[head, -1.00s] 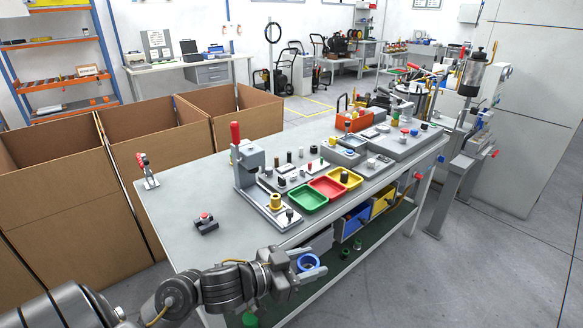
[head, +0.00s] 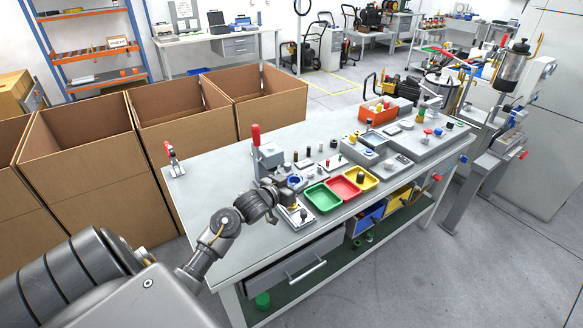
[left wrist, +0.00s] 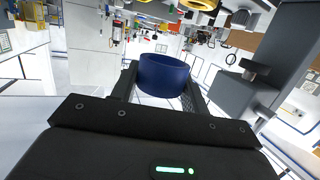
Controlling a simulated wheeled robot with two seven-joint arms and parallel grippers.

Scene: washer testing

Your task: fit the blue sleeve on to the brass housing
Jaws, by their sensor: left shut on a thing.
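The blue sleeve (head: 294,180) is a short, wide ring. My left gripper (head: 290,184) is shut on it and holds it over the near end of the bench, at the grey press with the red handle. In the left wrist view the sleeve (left wrist: 165,77) sits between the two fingers. The brass housing is hidden behind my gripper in the head view. A round brass-yellow part, probably the housing (left wrist: 200,4), shows at the top edge of the left wrist view, apart from the sleeve. My right gripper is not in view.
The press (head: 268,157) stands close beside my left gripper. Green (head: 322,198), red (head: 344,187) and yellow (head: 362,179) trays lie to the right. A red-handled clamp (head: 174,160) stands at the left.

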